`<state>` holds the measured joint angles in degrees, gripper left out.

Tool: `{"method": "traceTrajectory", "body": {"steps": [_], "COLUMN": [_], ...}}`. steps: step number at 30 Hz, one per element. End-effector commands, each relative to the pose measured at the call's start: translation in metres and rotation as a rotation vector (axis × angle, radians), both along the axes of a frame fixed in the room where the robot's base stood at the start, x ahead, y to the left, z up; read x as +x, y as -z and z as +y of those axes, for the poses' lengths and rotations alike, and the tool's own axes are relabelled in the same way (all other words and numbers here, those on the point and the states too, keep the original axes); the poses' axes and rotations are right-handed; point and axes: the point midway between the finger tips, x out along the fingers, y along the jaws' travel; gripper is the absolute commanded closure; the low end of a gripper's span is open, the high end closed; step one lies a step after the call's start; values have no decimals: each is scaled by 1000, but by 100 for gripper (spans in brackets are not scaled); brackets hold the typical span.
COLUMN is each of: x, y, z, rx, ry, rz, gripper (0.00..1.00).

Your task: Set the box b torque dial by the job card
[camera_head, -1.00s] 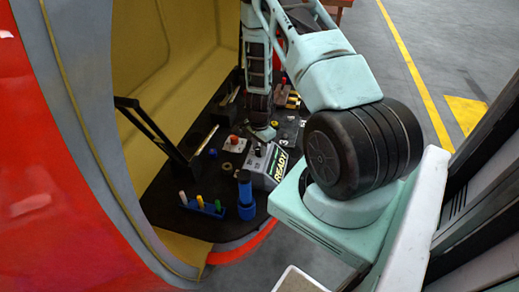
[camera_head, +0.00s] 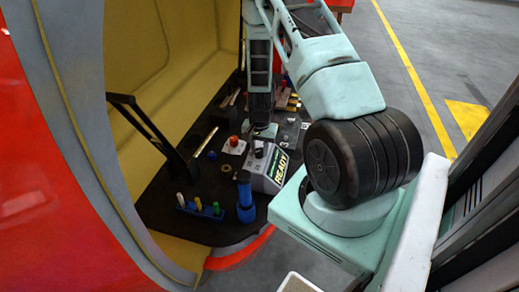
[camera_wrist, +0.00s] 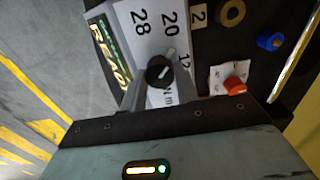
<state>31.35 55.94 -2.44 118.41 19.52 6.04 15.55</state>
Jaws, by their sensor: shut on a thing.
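A grey torque box (camera_head: 262,182) with a dark screen reading READY stands on the black deck. The wrist view shows its white dial face (camera_wrist: 143,35) with the numbers 28, 20 and 12 and "N m". The black dial knob (camera_wrist: 159,74) carries a pale pointer line, slanted up and right between 20 and 12, closer to 20. My gripper (camera_wrist: 160,84) is shut on the knob, one finger on each side. In the head view my gripper (camera_head: 265,131) is at the box's upper end. No letter on the box and no job card is readable.
A red button (camera_head: 233,141) on a white plate, a brass ring (camera_wrist: 230,12) and a blue knob (camera_wrist: 269,41) are close by. A blue cylinder (camera_head: 244,193) and a blue rack (camera_head: 200,210) with coloured pegs stand in front. A black slanted bar (camera_head: 150,125) rises at left.

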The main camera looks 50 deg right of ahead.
Motion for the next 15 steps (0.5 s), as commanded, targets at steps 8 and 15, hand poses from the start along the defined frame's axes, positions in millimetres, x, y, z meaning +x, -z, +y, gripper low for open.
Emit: {"method": "traceTrajectory", "body": {"steps": [8, 15], "x": [1, 1], "y": [-1, -1], "z": [0, 0], "rx": [-1, -1], "ry": [-4, -3], "rz": [-1, -1], "gripper": [92, 48]}}
